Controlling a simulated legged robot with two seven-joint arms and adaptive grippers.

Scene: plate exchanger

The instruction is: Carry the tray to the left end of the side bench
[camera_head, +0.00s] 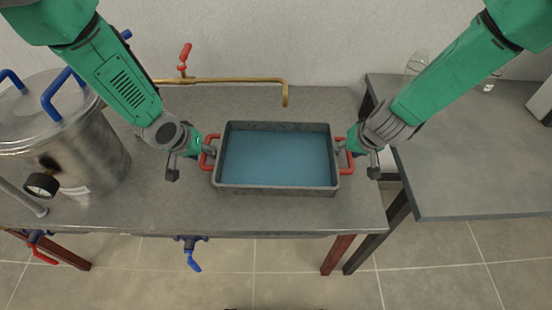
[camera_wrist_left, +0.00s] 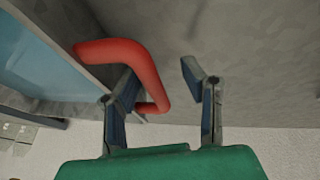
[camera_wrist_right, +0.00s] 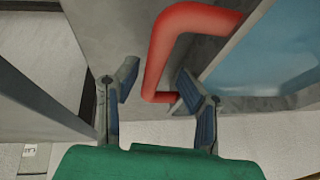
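The tray (camera_head: 278,189) is a grey rectangular pan filled with blue liquid, standing level on the main bench. It has a red handle at each end. My left gripper (camera_head: 194,155) is at the left handle (camera_head: 207,152). In the left wrist view its fingers (camera_wrist_left: 160,85) are apart, one inside the handle loop and one outside. My right gripper (camera_head: 357,155) is at the right handle (camera_head: 347,160). In the right wrist view its fingers (camera_wrist_right: 158,90) are also apart on either side of the red bar. The side bench (camera_head: 470,165) stands at the right.
A steel vessel (camera_head: 75,150) with blue handles and a gauge (camera_head: 41,185) stands at the left of the main bench. A brass pipe (camera_head: 230,80) with a red valve runs behind the tray. Glassware (camera_head: 415,65) stands at the side bench's back; its front is clear. A gap separates the benches.

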